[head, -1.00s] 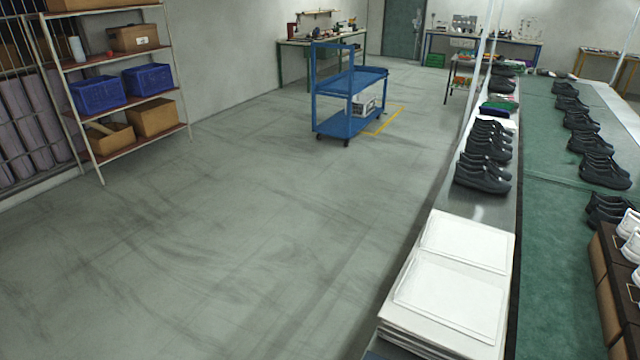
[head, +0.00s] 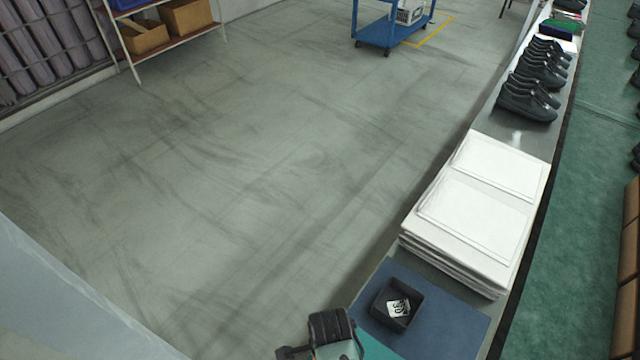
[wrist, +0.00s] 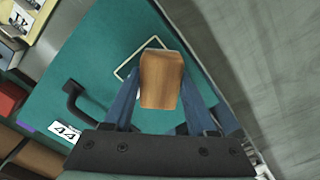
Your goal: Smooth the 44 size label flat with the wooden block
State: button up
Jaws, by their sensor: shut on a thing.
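My gripper (wrist: 162,100) is shut on the wooden block (wrist: 161,78), a brown block between its two blue fingers in the wrist view. The block is above a teal surface (wrist: 110,50) and covers part of a pale rectangular outline (wrist: 127,72) there. A small white sliver shows at the block's left side; I cannot tell what it is. A white label with black 44 (wrist: 65,131) is at the lower left, apart from the block, near the teal surface's edge. Whether it lies flat is too small to tell. My gripper's fingers are not seen in the head view.
A black curved handle-like thing (wrist: 78,98) stands left of the block. In the head view, a black tray (head: 377,311) holding a printed label sits on a blue mat (head: 450,317). White stacked sheets (head: 475,220) and dark shoes (head: 527,104) lie beyond. The floor to the left is open.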

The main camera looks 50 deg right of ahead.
jog(key=shift+s, duration=0.75)
jog(key=shift+r+p, duration=0.1)
jog(key=shift+p, duration=0.2)
notch_tip(320, 180, up, 6)
jog(key=p, duration=0.6)
notch_tip(320, 180, up, 3)
jog(key=p, duration=0.3)
dwell(0.6)
